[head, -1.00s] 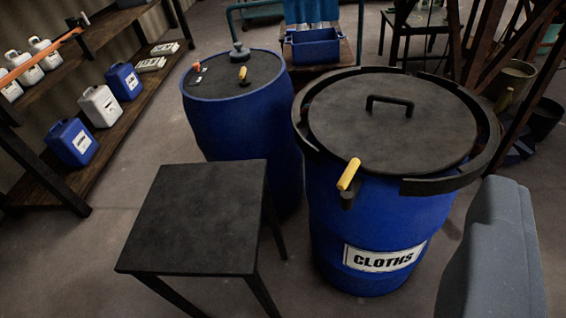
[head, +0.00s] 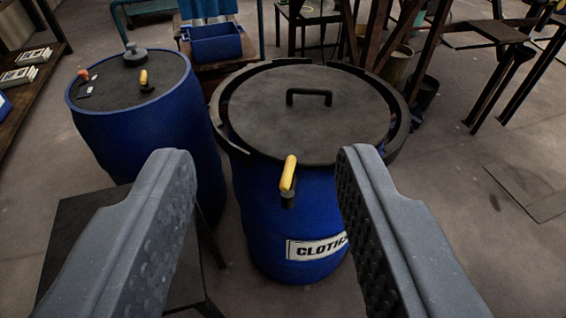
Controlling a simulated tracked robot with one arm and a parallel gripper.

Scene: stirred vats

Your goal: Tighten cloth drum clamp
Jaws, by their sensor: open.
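The blue cloth drum (head: 262,225) stands ahead, with a white label reading "CLOTHS" partly hidden by my right finger. Its dark round lid (head: 300,125) has a black handle on top and sits inside a dark clamp ring (head: 222,120). A clamp handle with a yellow grip (head: 288,174) sticks up at the drum's front, at the ring's edge. My gripper (head: 258,158) is open and empty. Its two grey fingers stand wide apart, with the yellow handle showing between them in the picture, apart from both.
Another blue drum (head: 140,150) with a yellow-handled fitting stands at left. A dark small table (head: 75,225) is at lower left, partly behind my left finger. A blue bin (head: 216,44) stands behind. Floor (head: 480,215) at right is mostly clear.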

